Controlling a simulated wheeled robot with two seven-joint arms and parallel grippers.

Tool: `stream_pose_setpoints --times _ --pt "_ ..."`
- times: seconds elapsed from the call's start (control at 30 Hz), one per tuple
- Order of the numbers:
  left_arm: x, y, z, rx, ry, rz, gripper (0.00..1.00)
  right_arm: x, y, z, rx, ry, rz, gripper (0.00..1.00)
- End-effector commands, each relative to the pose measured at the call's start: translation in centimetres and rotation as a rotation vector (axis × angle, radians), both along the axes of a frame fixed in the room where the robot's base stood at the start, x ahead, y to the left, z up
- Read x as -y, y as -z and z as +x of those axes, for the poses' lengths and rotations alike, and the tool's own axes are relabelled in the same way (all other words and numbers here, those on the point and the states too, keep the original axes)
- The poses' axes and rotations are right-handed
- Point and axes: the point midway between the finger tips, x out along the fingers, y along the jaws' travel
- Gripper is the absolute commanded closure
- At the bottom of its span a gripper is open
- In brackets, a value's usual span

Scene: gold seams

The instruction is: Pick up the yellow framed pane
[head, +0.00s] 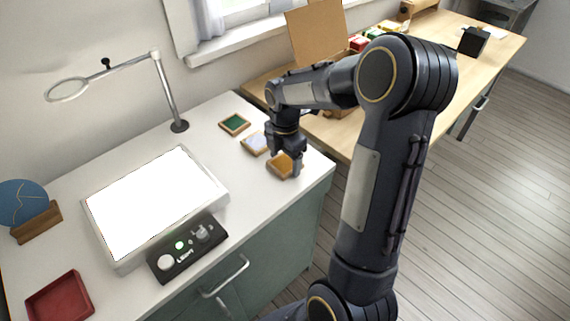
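The yellow framed pane (283,170) has a wooden frame with an amber-yellow centre. It lies flat on the white counter, near its right edge. My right gripper (287,166) points down right over this pane, with its two fingers apart. The fingers and gripper body hide part of the pane, and I cannot tell whether they touch its frame. My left gripper is not in the head view.
A green framed pane (235,124) and a pale framed pane (255,143) lie behind the yellow one. A bright light panel (222,188), a control box (187,248), a magnifier stand (180,126) and a red tray (60,300) occupy the counter. A wooden bench (452,75) stands behind.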

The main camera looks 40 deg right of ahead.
Motion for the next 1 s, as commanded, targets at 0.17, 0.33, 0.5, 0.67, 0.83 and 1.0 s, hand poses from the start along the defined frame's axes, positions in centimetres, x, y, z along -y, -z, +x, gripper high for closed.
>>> stream_pose_setpoints --times 0.17,0.33,0.5,0.67,0.83,1.0 --pt "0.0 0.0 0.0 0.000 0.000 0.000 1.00 0.0 0.0 0.0 0.000 0.000 0.000 0.50" --pt "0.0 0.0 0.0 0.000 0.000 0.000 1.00 0.0 0.0 0.0 0.001 0.000 0.000 0.58" --pt "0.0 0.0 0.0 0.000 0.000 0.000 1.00 0.0 -0.2 0.0 0.002 0.000 0.000 0.58" --pt "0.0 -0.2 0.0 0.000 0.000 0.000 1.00 0.0 -1.4 0.1 0.003 0.000 -0.001 0.58" --pt "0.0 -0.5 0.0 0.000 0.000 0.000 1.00 0.0 -4.1 -0.6 0.005 0.001 -0.001 0.58" --pt "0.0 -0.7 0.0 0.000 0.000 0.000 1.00 -0.5 -8.3 -4.0 0.009 0.001 -0.001 0.58"
